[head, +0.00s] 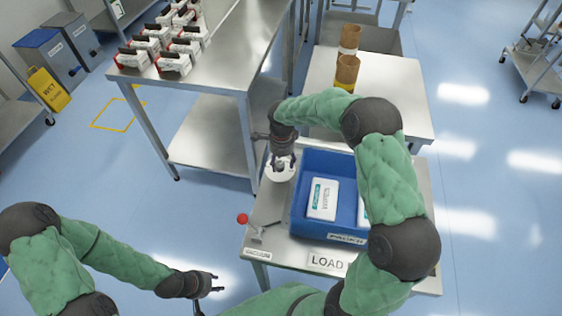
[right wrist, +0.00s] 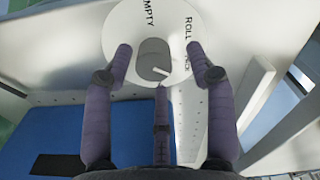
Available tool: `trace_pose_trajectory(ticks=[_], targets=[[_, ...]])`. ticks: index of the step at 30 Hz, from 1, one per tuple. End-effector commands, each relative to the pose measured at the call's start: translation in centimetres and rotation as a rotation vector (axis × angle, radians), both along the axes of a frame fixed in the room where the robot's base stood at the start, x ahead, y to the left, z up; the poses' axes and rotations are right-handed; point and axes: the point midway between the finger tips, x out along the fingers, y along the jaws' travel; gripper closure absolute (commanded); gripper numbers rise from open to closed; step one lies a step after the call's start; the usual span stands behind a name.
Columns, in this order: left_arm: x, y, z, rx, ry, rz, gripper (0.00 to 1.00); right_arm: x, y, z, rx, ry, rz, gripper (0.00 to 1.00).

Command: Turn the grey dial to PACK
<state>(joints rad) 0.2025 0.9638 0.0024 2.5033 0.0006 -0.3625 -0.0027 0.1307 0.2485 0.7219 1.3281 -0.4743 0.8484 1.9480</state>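The grey dial (right wrist: 154,60) sits at the centre of a round white plate (right wrist: 125,22) lettered EMPTY, ROLL and, partly behind a finger, what looks like PACK. In the head view the white plate (head: 271,174) shows under my right gripper (head: 281,163), which hides the dial. In the right wrist view my right gripper (right wrist: 160,62) has its fingers spread around the dial, with gaps beside it. My left gripper (head: 219,283) is open and empty, far from the dial.
A blue bin (head: 335,164) with white wipes packs (head: 323,199) stands right of the plate on the steel table marked LOAD. A red-knobbed lever (head: 243,219) stands at the table's left. A shelf bench (head: 225,60) with red-and-white packs is behind.

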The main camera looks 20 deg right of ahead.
Motion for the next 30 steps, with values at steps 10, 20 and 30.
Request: trace_pose_trajectory(ticks=[10, 20, 30], targets=[[0.0, 0.0, 0.0, 0.0, 0.0, 0.0, 0.65, 0.0, 0.2, 1.1, 0.002, 0.001, 0.002, 0.44], [0.0, 0.0, 0.0, 0.0, 0.0, 0.0, 0.65, 0.0, 0.1, 7.3, 0.002, -0.001, 0.001, 0.44], [0.0, 0.0, 0.0, 0.0, 0.0, 0.0, 0.65, -0.1, 0.0, 11.6, 0.001, 0.0, 0.001, 0.44]])
